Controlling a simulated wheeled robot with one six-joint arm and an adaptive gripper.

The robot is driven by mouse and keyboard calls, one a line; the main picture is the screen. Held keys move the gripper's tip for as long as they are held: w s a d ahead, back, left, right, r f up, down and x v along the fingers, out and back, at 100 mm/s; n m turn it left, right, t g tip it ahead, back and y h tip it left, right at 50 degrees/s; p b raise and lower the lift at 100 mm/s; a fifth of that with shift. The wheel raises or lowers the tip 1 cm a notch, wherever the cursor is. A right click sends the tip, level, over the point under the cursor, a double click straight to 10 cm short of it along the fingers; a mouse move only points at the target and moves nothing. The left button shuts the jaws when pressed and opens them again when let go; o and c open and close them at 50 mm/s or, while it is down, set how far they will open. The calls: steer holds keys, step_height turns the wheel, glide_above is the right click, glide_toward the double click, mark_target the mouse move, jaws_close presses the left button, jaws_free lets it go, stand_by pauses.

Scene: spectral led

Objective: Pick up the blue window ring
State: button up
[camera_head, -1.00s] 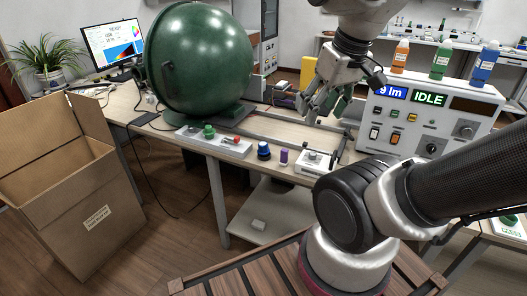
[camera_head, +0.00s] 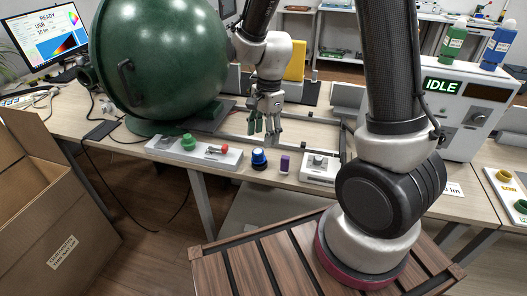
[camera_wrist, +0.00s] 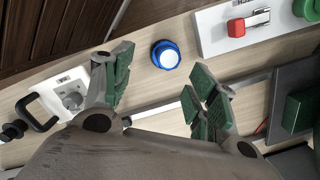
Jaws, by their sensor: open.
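The blue window ring (camera_head: 259,163) stands on the front part of the wooden table, between a white strip with knobs and a small purple block. In the wrist view the ring (camera_wrist: 165,60) shows from above as a blue rim around a bright white centre. My gripper (camera_head: 268,132) is above the table, a little behind the ring, with fingers pointing down. In the wrist view my gripper (camera_wrist: 160,90) has its green-padded fingers spread apart with nothing between them. The ring lies just beyond the fingertips, not touched.
A purple block (camera_head: 285,163) and a white box with a handle (camera_head: 320,172) stand to the right. A big green sphere (camera_head: 160,70) is behind left. An open cardboard box (camera_head: 50,215) stands at left.

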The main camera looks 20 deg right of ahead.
mark_target(258, 151)
steer(key=shift+w+m, duration=0.2)
steer(key=shift+m, duration=0.7)
steer(key=shift+f, duration=0.45)
steer(key=f, duration=0.2)
steer(key=a+f, duration=0.1)
steer(key=f, duration=0.3)
steer(key=shift+w+a+f, duration=0.2)
steer(key=shift+w+f, duration=0.1)
steer(key=shift+f, duration=0.1)
steer(key=c, duration=1)
